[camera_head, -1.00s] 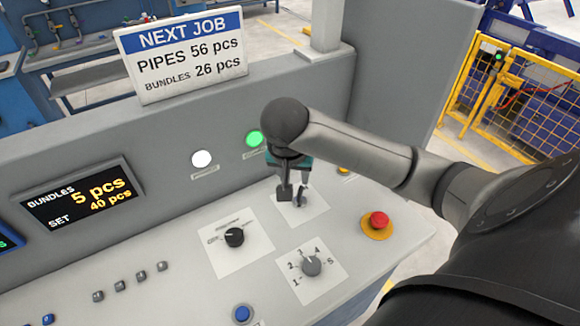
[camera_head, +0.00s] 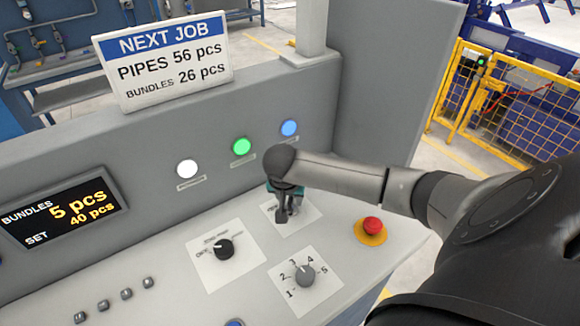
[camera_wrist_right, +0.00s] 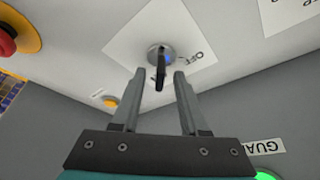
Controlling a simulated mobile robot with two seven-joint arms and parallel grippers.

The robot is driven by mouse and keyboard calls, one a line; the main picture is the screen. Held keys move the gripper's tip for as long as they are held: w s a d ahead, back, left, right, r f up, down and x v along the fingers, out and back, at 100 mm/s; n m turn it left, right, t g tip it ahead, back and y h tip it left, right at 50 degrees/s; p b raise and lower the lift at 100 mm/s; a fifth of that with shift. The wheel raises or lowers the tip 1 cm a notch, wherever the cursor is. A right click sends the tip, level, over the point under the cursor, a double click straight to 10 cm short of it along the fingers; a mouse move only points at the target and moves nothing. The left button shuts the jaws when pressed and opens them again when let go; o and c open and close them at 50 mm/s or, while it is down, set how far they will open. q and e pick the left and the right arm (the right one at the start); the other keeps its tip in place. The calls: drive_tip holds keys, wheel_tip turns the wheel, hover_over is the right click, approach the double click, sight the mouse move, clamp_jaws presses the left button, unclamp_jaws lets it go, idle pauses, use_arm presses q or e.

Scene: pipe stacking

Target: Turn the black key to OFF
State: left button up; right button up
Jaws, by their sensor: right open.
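The black key (camera_wrist_right: 161,70) stands in a round metal lock with a blue mark, on a white plate (camera_wrist_right: 135,35) in the right wrist view. An OFF label (camera_wrist_right: 190,55) is printed beside the lock. My right gripper (camera_wrist_right: 159,75) is open, its fingertips on either side of the key with gaps. In the head view my right gripper (camera_head: 286,212) is low over the key's plate (camera_head: 310,214) and covers most of the key. My left gripper is not in view.
A red emergency button (camera_head: 372,224) is right of the plate. A black selector knob (camera_head: 224,249) and a grey numbered knob (camera_head: 305,274) sit nearer. White (camera_head: 187,169), green (camera_head: 241,146) and blue (camera_head: 289,127) lamps are on the wall panel behind.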

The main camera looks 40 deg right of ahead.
drive_tip(key=shift+w+d+f, duration=0.1)
drive_tip(key=shift+d+f, duration=0.05)
drive_tip(key=shift+f, duration=0.2)
clamp_jaws()
idle(0.5)
